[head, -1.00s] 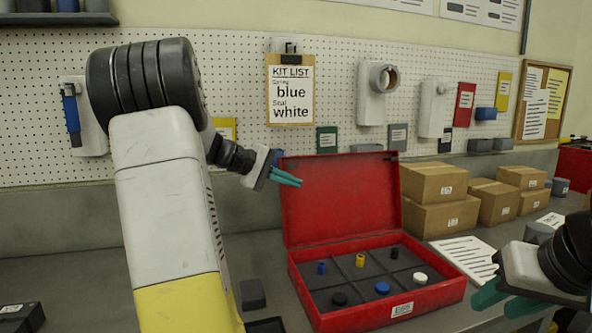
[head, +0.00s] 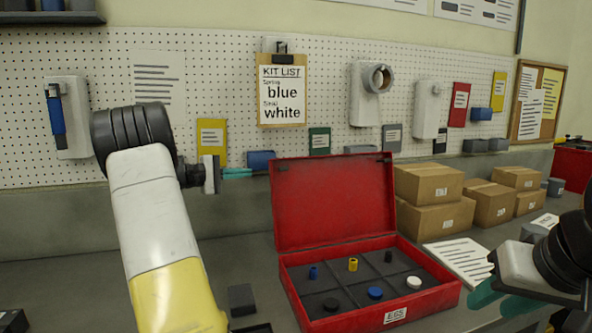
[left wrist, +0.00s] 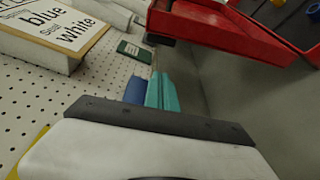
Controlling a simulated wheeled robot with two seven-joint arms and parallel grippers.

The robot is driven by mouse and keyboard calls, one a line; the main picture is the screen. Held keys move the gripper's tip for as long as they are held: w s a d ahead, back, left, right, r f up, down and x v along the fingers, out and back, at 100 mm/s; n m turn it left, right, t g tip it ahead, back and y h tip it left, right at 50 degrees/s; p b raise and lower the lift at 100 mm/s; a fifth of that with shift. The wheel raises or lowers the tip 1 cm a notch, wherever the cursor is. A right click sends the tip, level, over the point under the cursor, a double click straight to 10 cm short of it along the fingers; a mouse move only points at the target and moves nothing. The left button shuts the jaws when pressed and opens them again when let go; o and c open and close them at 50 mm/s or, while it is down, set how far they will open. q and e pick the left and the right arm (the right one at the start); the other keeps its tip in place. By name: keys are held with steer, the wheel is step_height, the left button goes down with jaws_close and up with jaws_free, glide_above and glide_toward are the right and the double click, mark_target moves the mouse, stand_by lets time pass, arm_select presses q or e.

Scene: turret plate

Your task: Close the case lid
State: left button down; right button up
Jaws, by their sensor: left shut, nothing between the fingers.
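The red case stands on the bench with its lid (head: 333,205) open and upright, at the back of the case base (head: 350,320). The base has dark compartments holding small blue, yellow, black and white parts. My left gripper (head: 250,172) is shut and empty, left of the lid's upper left edge, apart from it in the picture and pointing right. In the left wrist view its teal fingers (left wrist: 161,90) are together, with red case parts (left wrist: 225,25) beyond at the upper right. My right gripper (head: 497,300) is open, right of the case near its front right corner.
Cardboard boxes (head: 430,183) stand right of the lid, with a paper sheet (head: 460,258) in front. A small dark block (head: 241,300) lies left of the case. A pegboard (head: 225,80) with a kit list (head: 282,95) and hanging items rises behind.

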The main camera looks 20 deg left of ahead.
arm_select(q)
steer(key=w+a+r+x, duration=0.1)
steer(key=x, duration=0.9)
steer(key=shift+s+d, duration=0.55)
steer(key=shift+s, duration=0.35)
steer(key=shift+s+d, duration=0.55)
steer(key=shift+s, duration=0.35)
steer(key=shift+r, duration=0.1)
